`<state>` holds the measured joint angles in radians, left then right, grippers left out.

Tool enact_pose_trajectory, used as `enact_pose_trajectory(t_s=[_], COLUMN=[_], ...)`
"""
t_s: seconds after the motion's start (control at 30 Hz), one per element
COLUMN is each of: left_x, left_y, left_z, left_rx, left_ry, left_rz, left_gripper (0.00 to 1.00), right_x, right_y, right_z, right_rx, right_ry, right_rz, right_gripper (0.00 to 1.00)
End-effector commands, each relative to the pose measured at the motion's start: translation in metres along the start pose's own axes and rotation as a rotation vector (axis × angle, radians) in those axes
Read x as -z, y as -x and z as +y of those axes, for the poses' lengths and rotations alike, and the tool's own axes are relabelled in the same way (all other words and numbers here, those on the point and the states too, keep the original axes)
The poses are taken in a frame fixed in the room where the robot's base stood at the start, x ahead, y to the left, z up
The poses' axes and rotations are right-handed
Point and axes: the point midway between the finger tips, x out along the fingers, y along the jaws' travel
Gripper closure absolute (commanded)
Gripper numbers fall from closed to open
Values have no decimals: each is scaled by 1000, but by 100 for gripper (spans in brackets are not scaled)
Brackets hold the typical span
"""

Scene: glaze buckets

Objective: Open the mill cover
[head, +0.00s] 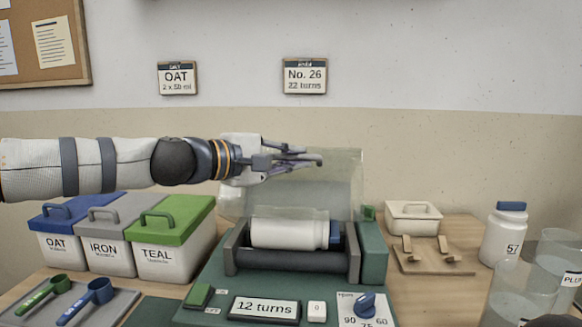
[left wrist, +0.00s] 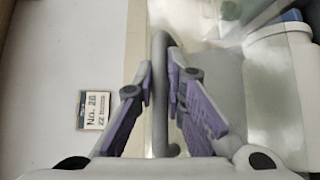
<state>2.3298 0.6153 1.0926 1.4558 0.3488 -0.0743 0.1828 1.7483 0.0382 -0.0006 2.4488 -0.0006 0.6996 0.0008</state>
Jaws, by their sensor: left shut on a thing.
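The mill (head: 292,262) is a green machine with a white jar lying on its dark rollers; the jar (head: 290,231) has a blue lid at its right end. The clear mill cover (head: 335,185) stands raised behind and above the jar, tilted up toward the wall. My left gripper (head: 305,160) is at the cover's upper edge. In the left wrist view its purple-padded fingers (left wrist: 162,92) are closed around the grey bar handle (left wrist: 160,50) of the cover. The handle is mostly hidden by the fingers in the head view. My right gripper is not in view.
Lidded bins stand at left, OAT (head: 60,245), IRON (head: 105,255) and TEAL (head: 165,258). Two scoops (head: 85,300) lie on a tray in front of them. At right are a wooden rack (head: 435,262), a white box (head: 412,220), a jar marked 57 (head: 503,240) and clear containers (head: 525,290).

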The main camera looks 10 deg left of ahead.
Motion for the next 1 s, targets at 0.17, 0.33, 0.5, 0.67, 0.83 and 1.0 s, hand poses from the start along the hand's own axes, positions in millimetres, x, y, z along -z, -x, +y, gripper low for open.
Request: enact_pose_trajectory(t_s=[0.17,0.33,0.5,0.67,0.83,1.0], left_x=[3,3,4,4,4,5], left_y=[-2,-3,-3,-3,-3,6], left_z=[0,-1,-2,-2,-2,-1], left_rx=[3,4,5,6,6,4], left_ry=[3,4,5,5,5,4], left_rz=[2,2,3,3,3,5], left_gripper=[100,100,80,69,69,69], right_x=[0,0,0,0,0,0], right_y=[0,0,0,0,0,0], right_z=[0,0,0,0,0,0], right_rx=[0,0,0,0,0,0], right_ry=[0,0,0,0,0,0], right_rz=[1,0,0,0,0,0], right_gripper=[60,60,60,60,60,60])
